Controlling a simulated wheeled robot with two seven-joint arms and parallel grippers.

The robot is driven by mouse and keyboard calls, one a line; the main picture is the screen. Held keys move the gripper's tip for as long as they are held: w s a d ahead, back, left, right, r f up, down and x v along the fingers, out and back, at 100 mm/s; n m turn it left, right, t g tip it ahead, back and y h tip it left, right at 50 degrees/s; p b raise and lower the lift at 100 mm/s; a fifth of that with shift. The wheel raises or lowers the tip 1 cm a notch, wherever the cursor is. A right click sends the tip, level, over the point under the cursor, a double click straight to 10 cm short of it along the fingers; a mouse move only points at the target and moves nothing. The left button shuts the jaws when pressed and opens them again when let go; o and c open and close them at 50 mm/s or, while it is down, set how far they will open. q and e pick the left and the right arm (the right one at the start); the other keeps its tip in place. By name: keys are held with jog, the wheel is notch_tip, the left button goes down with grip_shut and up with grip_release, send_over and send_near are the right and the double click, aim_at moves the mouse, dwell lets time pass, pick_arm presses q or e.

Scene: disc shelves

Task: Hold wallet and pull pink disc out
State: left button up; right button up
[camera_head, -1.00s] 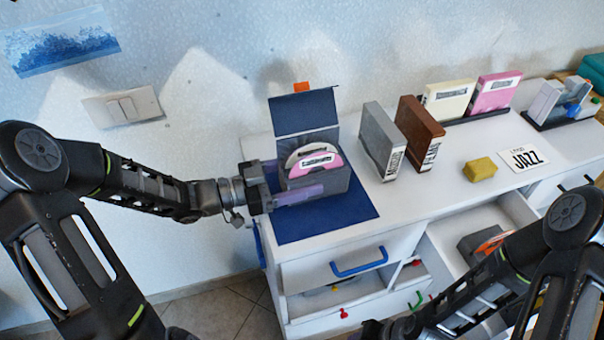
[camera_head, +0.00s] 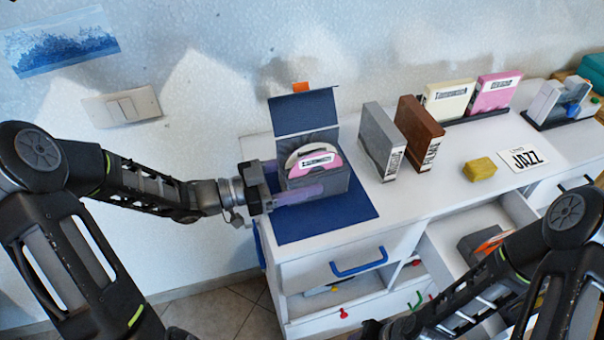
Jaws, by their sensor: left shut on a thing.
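The wallet (camera_head: 318,188) is a dark grey case with its blue flap (camera_head: 305,112) raised behind it. It stands on a blue mat (camera_head: 330,224) at the left end of the white cabinet top. The pink disc (camera_head: 316,165) with a white label stands upright in the wallet, its upper part showing, with a cream disc (camera_head: 298,154) behind it. My left gripper (camera_head: 286,184) is shut on the wallet from the left, one finger along its front and the other behind. My right arm comes in at the lower right; its gripper is cut off at the bottom edge.
A grey case (camera_head: 382,140) and a brown case (camera_head: 420,135) stand right of the wallet. A yellow block (camera_head: 479,169) and a JAZZ card (camera_head: 523,157) lie farther right. A cream case (camera_head: 449,100) and a pink case (camera_head: 494,93) stand at the back. An open drawer (camera_head: 468,225) lies below.

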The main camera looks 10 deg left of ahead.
dwell(0.3)
pick_arm(q)
jog(key=o, duration=1.5)
jog(key=v, duration=1.2)
